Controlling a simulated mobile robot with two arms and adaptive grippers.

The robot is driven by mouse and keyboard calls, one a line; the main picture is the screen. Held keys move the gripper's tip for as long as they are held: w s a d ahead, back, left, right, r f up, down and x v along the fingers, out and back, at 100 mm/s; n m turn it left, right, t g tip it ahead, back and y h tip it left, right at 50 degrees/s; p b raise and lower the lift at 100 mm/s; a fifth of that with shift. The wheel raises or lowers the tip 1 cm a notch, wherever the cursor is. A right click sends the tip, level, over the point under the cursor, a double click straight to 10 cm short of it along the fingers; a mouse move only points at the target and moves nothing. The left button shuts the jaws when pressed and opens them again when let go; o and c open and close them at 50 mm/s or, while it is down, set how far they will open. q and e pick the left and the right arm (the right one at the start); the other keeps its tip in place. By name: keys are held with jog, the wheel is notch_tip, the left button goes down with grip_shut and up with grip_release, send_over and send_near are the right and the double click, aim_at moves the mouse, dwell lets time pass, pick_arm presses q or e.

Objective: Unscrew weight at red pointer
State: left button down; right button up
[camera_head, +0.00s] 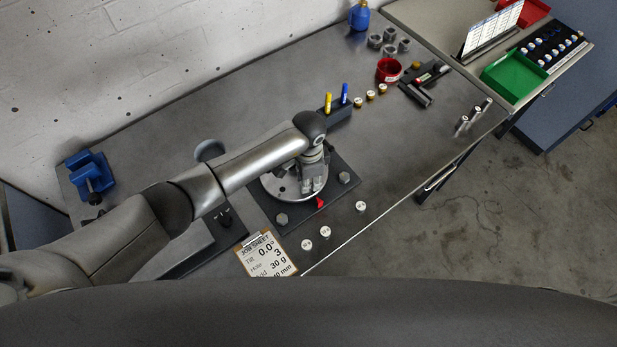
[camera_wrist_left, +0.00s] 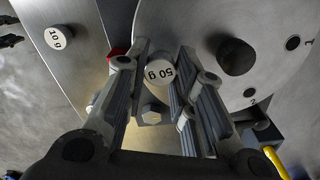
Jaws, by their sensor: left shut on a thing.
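The round grey rotor disc (camera_head: 271,189) lies on a dark base plate, partly covered by my left arm. Its edge with a large dark hole and small numbered holes fills the upper right of the left wrist view (camera_wrist_left: 190,22). The red pointer (camera_head: 320,202) sits at the disc's near right edge; a bit of it (camera_wrist_left: 117,53) shows behind a finger in the wrist view. My left gripper (camera_head: 314,186) points down at the disc's edge beside the pointer. Its fingers are shut on a weight marked 50 g (camera_wrist_left: 158,72). Whether the thread is still engaged is hidden.
Loose white-topped weights (camera_head: 325,232) lie on the bench in front, one marked 10 g (camera_wrist_left: 62,40). A job sheet (camera_head: 262,252) lies beside them. A pen holder (camera_head: 338,114), red bowl (camera_head: 390,70) and blue clamp (camera_head: 90,176) stand farther off.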

pick_arm(q)
jog(key=shift+r+p, duration=0.35)
jog(key=shift+r, duration=0.15)
jog(key=shift+r, duration=0.1)
jog(key=shift+r, duration=2.4)
